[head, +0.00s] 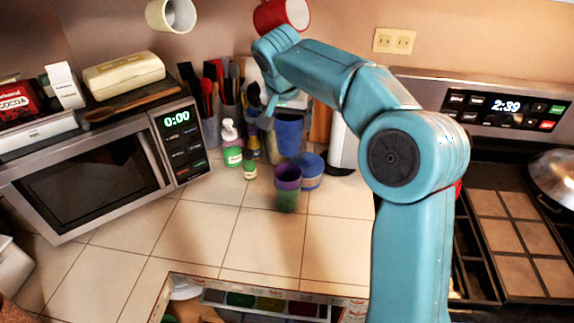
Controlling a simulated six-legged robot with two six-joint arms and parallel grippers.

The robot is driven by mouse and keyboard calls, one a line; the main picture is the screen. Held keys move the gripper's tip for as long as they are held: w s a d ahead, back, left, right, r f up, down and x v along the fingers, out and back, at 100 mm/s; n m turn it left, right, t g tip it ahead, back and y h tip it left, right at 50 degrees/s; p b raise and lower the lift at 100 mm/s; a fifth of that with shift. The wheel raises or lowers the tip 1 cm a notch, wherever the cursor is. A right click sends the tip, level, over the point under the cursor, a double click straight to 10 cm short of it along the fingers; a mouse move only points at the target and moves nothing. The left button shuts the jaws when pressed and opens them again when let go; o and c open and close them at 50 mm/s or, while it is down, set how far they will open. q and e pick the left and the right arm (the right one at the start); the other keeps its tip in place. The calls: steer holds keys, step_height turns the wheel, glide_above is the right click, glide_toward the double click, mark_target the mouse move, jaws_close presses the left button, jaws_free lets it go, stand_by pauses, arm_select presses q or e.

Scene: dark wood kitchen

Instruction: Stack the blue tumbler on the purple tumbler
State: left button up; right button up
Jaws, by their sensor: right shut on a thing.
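The blue tumbler (289,137) is upright at the back of the counter area, below my right gripper (273,112). My right gripper is shut on the blue tumbler, near its rim; the fingers are small and partly hidden by the wrist. The purple tumbler (288,175) is in front of and below the blue one, upright, and sits in or on a green tumbler (287,201) on the tiles. The blue tumbler is apart from the purple one. My left gripper is not in view.
A blue cup (311,174) stands close behind the purple tumbler's right side. Green-labelled bottles (232,152) and utensil holders stand to the left and behind. A microwave (100,165) is at left, a stove (515,220) at right. The front tiles (200,235) are clear.

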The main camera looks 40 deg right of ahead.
mark_target(288, 142)
steer(key=f, duration=0.6)
steer(key=shift+a+f, duration=0.2)
steer(key=shift+f, duration=0.15)
step_height(288, 142, down, 5)
steer(key=shift+r, duration=0.2)
steer(key=shift+f+b, duration=0.6)
